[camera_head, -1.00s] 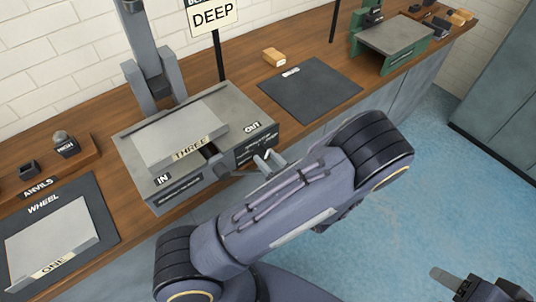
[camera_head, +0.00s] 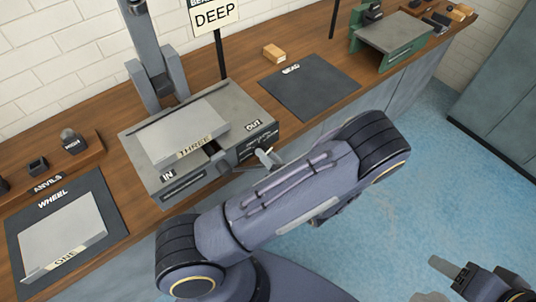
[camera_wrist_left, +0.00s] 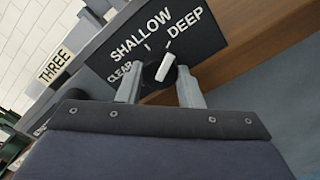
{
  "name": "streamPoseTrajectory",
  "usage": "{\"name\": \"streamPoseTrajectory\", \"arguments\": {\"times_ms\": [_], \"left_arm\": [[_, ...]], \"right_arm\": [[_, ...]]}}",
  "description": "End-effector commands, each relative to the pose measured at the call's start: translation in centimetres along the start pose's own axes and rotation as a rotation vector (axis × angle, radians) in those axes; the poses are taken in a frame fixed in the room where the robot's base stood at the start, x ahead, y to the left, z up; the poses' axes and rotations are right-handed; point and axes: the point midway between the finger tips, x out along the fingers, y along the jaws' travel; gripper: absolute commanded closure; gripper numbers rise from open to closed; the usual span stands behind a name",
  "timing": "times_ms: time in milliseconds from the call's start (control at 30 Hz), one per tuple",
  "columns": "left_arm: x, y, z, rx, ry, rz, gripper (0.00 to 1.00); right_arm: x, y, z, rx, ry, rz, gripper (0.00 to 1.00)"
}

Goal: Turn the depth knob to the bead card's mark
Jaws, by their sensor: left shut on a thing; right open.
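The depth knob (camera_wrist_left: 165,68) sits on the machine's dark panel (camera_wrist_left: 140,50), marked CLEAR, SHALLOW and DEEP. Its white pointer tilts up and right, on the DEEP side of the SHALLOW tick. My left gripper (camera_wrist_left: 160,76) is shut on the knob, one finger on each side. In the head view the left fingers (camera_head: 267,157) are at the machine's (camera_head: 255,103) right front, and the knob is hard to make out. The bead card (camera_head: 215,18) reads DEEP on a black post; its top line is cut off. My right gripper (camera_head: 440,280) is open and empty at lower right.
A sheet marked THREE (camera_head: 190,130) lies on the machine. A dark BEAD mat (camera_head: 310,90) is clear behind it. A WHEEL mat (camera_head: 110,210) holds a sheet marked ONE (camera_head: 62,238). Anvils (camera_head: 70,140) stand at left. A green machine (camera_head: 392,42) is at the back.

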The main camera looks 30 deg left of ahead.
Motion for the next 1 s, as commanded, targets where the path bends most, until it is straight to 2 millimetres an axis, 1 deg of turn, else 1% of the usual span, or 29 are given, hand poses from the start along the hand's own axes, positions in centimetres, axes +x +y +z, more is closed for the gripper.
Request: {"name": "streamPoseTrajectory", "arguments": {"times_ms": [367, 400, 567, 867, 967, 1000], "left_arm": [[0.0, -0.1, 0.0, 0.008, 0.000, -0.002, 0.90], [0.0, -0.1, 0.0, 0.008, 0.000, -0.002, 0.66], [0.0, 0.0, 0.0, 0.007, 0.000, -0.002, 0.45], [-0.2, -0.1, 0.0, 0.006, 0.000, -0.001, 0.45], [-1.1, -0.1, 0.0, 0.005, -0.002, -0.003, 0.45], [-1.7, -0.2, 0.0, 0.004, -0.003, -0.003, 0.45]], "right_arm": [[0.0, 0.0, 0.0, 0.000, 0.000, 0.000, 0.47], [0.0, 0.0, 0.0, 0.000, 0.000, 0.000, 0.47], [0.0, 0.0, 0.0, 0.000, 0.000, 0.000, 0.47], [0.0, 0.0, 0.0, 0.000, 0.000, 0.000, 0.47], [0.2, 0.1, 0.1, 0.000, 0.000, 0.000, 0.47], [0.3, 0.1, 0.2, 0.000, 0.000, 0.000, 0.47]]}}
